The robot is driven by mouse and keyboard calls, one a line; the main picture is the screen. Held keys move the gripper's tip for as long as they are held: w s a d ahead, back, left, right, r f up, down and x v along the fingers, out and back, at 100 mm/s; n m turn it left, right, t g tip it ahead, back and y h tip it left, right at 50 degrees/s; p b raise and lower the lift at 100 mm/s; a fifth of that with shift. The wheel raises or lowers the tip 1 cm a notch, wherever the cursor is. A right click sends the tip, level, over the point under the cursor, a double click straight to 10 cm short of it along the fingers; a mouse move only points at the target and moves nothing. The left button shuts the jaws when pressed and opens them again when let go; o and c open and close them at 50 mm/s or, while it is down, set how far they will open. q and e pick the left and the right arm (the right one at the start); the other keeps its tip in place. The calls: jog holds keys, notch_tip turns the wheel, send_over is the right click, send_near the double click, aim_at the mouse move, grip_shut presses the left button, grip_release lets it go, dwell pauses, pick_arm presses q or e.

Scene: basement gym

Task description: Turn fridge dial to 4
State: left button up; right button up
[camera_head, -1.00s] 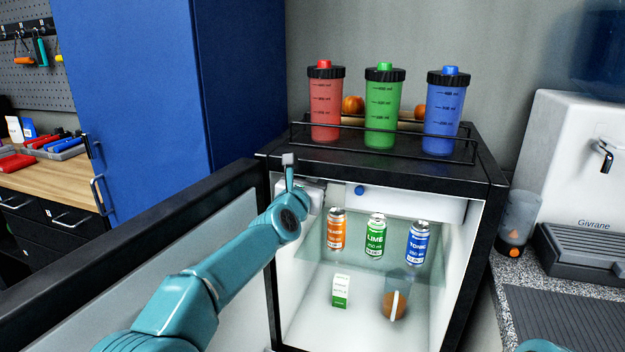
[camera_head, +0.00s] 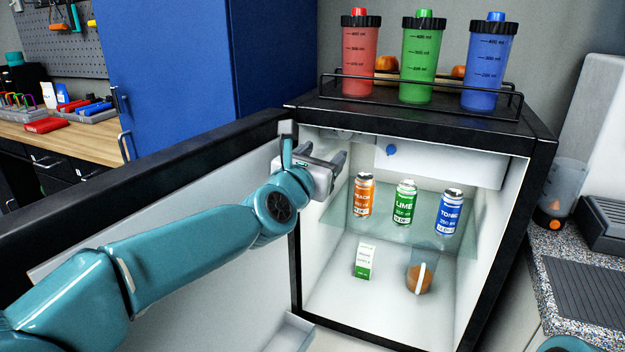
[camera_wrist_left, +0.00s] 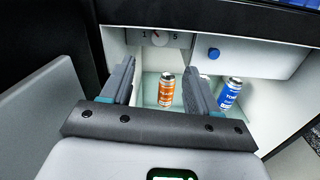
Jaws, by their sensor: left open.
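The fridge (camera_head: 418,128) is open, its door (camera_head: 150,170) swung out to the left. The dial (camera_wrist_left: 159,40) shows in the left wrist view at the top of the interior, with 1 on its left and 5 on its right. A small red mark points roughly upward; the exact setting is too small to read. My left gripper (camera_head: 338,165) is open and empty at the upper left of the fridge opening. In the left wrist view its fingers (camera_wrist_left: 161,76) are spread below the dial, apart from it. My right gripper is not in view.
A white freezer box with a blue knob (camera_head: 391,150) hangs right of the dial. Orange (camera_head: 362,195), green (camera_head: 404,203) and blue (camera_head: 450,213) cans stand on the glass shelf below. A carton (camera_head: 363,261) and a jug (camera_head: 419,277) stand lower. Shakers stand on top.

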pick_arm(q)
jog(key=shift+b+v, duration=0.3)
jog(key=shift+v, duration=1.95)
jog(key=n+p, duration=0.1)
jog(key=p, duration=0.6)
send_near(345, 133)
jog(key=x, duration=0.7)
jog(key=shift+w+r, duration=0.1)
jog(key=shift+r, duration=0.1)
jog(key=shift+w+d+f, duration=0.15)
jog(key=shift+w+f, duration=0.05)
jog(key=shift+w, duration=0.3)
